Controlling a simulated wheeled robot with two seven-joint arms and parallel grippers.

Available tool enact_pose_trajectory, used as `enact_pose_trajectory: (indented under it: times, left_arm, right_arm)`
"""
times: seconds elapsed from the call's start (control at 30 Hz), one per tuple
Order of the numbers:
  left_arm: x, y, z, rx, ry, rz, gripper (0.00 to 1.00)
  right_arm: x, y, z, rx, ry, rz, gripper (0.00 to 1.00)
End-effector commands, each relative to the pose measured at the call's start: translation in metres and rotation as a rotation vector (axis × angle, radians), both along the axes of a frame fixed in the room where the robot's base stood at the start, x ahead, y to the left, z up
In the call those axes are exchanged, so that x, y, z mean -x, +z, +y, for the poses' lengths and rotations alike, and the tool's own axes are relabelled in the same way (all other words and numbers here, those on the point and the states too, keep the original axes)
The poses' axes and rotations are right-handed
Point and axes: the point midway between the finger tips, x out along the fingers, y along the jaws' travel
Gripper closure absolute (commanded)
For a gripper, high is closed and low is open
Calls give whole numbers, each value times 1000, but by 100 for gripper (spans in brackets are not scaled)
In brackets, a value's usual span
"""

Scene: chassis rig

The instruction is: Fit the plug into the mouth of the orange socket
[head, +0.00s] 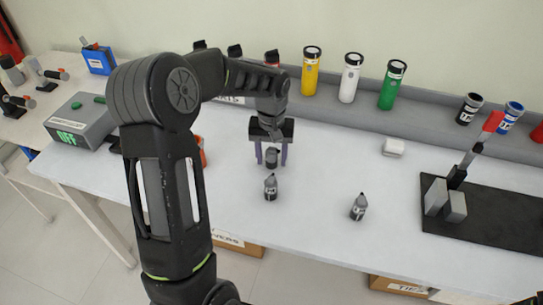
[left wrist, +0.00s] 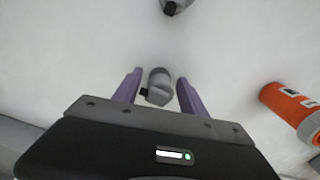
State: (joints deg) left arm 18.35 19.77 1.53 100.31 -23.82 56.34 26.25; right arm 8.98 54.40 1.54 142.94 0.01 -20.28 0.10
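My left gripper (head: 270,163) points down over the white table with its purple fingers apart. A small grey piece with a dark tip (left wrist: 158,86), which may be the plug, sits between the fingers, with a gap on each side. It also shows between them in the head view (head: 271,157). An orange cylinder with white and dark labels (left wrist: 292,108), likely the orange socket, lies right of the gripper in the left wrist view. In the head view it is mostly hidden behind my arm (head: 203,151). Its mouth is not clear.
Similar grey pieces stand nearer (head: 270,188) and further right (head: 358,207). A black mat (head: 490,225) with grey blocks is at the right. Yellow (head: 311,72), white and green cylinders line the back shelf. A grey box marked OFF (head: 80,122) is left. The table's front middle is mostly clear.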

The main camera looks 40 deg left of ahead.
Motion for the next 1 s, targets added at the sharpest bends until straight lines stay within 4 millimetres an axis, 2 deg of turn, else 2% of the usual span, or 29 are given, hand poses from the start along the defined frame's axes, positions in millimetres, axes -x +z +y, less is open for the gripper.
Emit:
enact_pose_trajectory:
  times: [0.27,0.47,0.57,0.9,1.0]
  left_arm:
    - [0,1,0,0,0,0,48]
    - [-1,14,1,-2,1,-5,48]
    - [-1,29,0,-2,0,-5,48]
    - [-1,98,0,-1,0,-4,48]
    - [-1,112,0,-1,0,-3,48]
  right_arm:
    - [0,1,0,0,0,0,64]
    - [0,1,0,1,0,0,64]
    - [0,-1,0,0,0,0,64]
    - [-1,-5,0,-1,0,-2,64]
    - [-1,-5,0,-2,0,-3,64]
